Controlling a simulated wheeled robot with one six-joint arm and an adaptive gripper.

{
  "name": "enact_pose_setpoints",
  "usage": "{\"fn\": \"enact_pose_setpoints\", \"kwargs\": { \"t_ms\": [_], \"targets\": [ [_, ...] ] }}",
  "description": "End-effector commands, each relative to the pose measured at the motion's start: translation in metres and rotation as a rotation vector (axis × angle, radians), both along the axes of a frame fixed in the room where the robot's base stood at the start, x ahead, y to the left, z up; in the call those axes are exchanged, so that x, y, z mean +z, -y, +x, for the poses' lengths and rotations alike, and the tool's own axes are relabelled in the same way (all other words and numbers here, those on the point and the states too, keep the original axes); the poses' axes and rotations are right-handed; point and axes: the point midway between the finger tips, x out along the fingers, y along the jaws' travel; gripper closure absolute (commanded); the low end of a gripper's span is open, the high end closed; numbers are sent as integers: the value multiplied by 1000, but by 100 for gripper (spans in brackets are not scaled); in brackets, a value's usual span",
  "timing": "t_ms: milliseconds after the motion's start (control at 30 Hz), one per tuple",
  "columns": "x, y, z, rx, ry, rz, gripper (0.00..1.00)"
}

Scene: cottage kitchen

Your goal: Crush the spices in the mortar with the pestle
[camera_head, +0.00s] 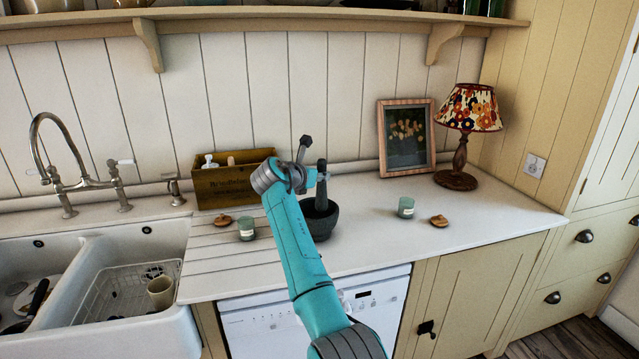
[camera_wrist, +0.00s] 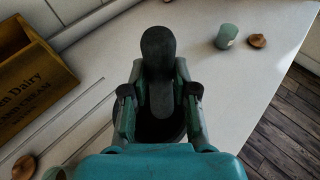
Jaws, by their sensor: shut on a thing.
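The dark mortar (camera_head: 328,226) stands on the white counter, partly hidden behind my arm. The dark pestle (camera_head: 322,183) is upright, its lower end at or inside the mortar's mouth; I cannot tell whether it touches the bottom. My gripper (camera_wrist: 158,92) is shut on the pestle, one finger on each side of it. The pestle's rounded top (camera_wrist: 158,45) points up toward the wrist camera, with the mortar's dark bowl (camera_wrist: 150,129) below it. The inside of the mortar is hidden, so no spices show.
A green jar (camera_head: 247,230) and wooden lid (camera_head: 221,220) lie left of the mortar; another jar (camera_head: 406,208) and lid (camera_head: 439,221) lie right. A wooden box (camera_head: 225,187), picture frame (camera_head: 405,140) and lamp (camera_head: 459,150) stand behind. A sink (camera_head: 150,250) is at left.

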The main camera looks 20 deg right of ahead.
Motion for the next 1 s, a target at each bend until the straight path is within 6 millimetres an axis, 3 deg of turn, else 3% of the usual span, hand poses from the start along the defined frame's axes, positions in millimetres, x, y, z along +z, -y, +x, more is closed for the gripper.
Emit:
{"fn": "enact_pose_setpoints", "kwargs": {
  "t_ms": [233, 667, 1000],
  "targets": [
    [16, -1, 2, 0, 2, -1, 100],
    [20, -1, 3, 0, 3, -2, 100],
    [54, 0, 3, -1, 3, -1, 100]
  ]
}}
